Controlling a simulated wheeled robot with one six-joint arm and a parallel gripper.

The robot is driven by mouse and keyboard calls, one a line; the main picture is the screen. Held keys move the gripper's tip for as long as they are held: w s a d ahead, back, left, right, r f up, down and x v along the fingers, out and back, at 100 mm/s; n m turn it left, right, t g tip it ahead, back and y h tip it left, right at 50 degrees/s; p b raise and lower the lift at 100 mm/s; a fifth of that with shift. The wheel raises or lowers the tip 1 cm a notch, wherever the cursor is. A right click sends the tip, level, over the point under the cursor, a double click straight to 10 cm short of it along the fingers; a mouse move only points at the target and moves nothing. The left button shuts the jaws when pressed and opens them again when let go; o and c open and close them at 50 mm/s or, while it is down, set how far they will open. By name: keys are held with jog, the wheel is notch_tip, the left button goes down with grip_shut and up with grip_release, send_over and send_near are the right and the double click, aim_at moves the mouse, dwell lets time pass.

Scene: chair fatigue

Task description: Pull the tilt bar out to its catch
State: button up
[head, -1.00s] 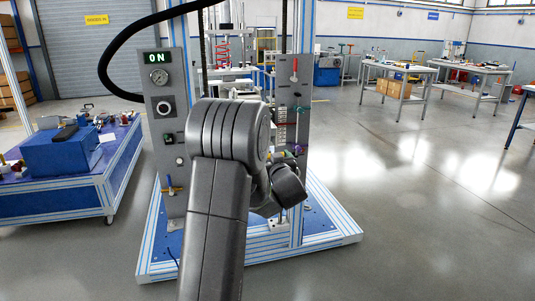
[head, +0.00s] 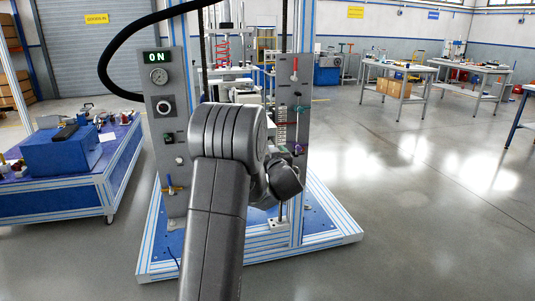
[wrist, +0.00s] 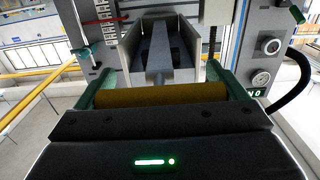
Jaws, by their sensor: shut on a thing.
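In the wrist view the tilt bar (wrist: 160,95) is an ochre-yellow round bar lying crosswise, close in front of my gripper's dark body. My gripper (wrist: 160,76) has a green finger at each end of the bar and is shut on it. A grey metal channel (wrist: 183,75) with a dark piece inside lies just beyond the bar. In the head view my own arm hides the bar and the fingers. Whether the bar is at its catch cannot be told.
The test stand's left panel (head: 168,125) carries a lit ON display, a gauge and knobs. Its right panel (head: 292,110) carries small levers. A blue cart (head: 108,178) stands at the left. The floor (head: 420,220) to the right is clear.

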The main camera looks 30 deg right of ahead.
jog(key=v, duration=0.3)
jog(key=shift+s+b, duration=0.15)
jog(key=shift+b, duration=0.15)
jog(key=shift+f, duration=0.15)
jog(key=o, duration=1.1)
jog(key=shift+s, duration=0.15)
jog(key=v, duration=1.3)
jog(key=shift+s+a, duration=0.1)
jog(key=shift+s, duration=0.25)
